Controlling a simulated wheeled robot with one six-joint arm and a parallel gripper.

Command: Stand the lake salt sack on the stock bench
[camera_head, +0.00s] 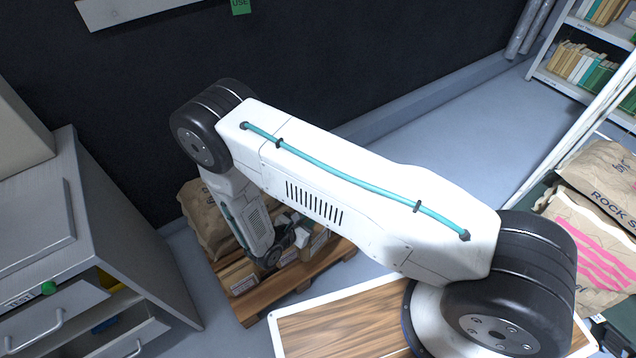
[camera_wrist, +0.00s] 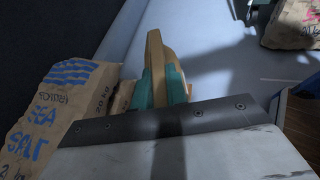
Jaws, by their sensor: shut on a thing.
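My gripper (camera_wrist: 160,88) has teal fingers shut on a narrow tan thing (camera_wrist: 155,48); I cannot read any label on it. In the head view my arm's end hangs low over the pallet, its fingers hidden. No sack with a readable lake salt label shows. A brown sack with pink wavy stripes (camera_head: 590,250) lies at the right; its name is not readable. I cannot tell which surface is the stock bench.
A sea salt sack (camera_wrist: 60,105) with blue stripes is left of my gripper. A wooden pallet (camera_head: 258,306) bears a sack and several cartons. A grey drawer cabinet (camera_head: 150,265) stands left. A rock salt sack (camera_head: 605,175) and shelves (camera_head: 575,85) are right.

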